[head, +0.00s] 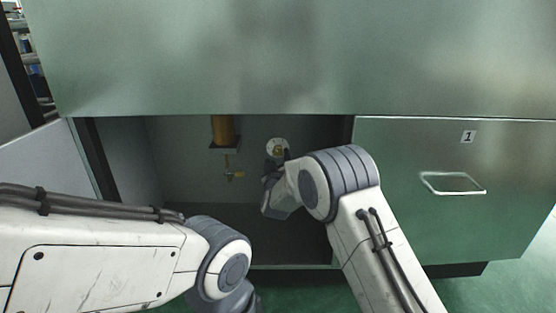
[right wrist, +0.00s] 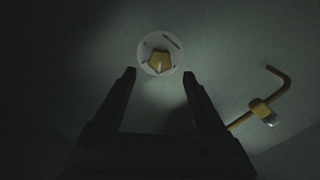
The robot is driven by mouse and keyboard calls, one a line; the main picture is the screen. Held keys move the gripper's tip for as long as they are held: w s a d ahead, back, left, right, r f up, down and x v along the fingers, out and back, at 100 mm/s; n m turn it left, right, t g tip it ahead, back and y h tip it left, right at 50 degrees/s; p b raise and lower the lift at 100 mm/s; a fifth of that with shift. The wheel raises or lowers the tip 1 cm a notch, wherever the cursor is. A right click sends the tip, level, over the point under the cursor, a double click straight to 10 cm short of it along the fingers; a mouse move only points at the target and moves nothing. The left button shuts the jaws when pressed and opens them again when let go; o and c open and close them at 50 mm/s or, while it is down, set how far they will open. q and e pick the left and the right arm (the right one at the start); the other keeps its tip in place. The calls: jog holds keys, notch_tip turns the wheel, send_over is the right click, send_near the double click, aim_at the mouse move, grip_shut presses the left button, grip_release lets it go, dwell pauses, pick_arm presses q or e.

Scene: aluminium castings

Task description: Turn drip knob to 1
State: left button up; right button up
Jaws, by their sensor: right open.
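The head view also shows the dial (head: 277,143), partly covered by my right arm. A pale line shows on the knob's lower part; the dial's marks are too small to read. My right gripper (right wrist: 159,74) is open and empty. In the right wrist view its two dark fingertips are just below the dial, one to each side. I cannot tell whether they touch it. My left gripper is not seen; only its arm shows in the head view.
A brass cylinder (head: 222,130) hangs left of the dial, with a small brass tap (head: 234,175) below it. The bent brass pipe (right wrist: 280,82) shows right of the gripper in the wrist view. A green drawer front (head: 400,205) with a handle and a "1" label is at right.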

aim_at(277, 151)
jog(key=w, duration=0.1)
jog(key=w+b, duration=0.1)
jog(key=w, duration=0.1)
jog(key=shift+w+f, duration=0.2)
jog(key=shift+w, duration=0.05)
jog(key=shift+w+r+b, duration=0.2)
jog(key=shift+w+b, duration=0.2)
jog(key=shift+w, duration=0.05)
grip_shut()
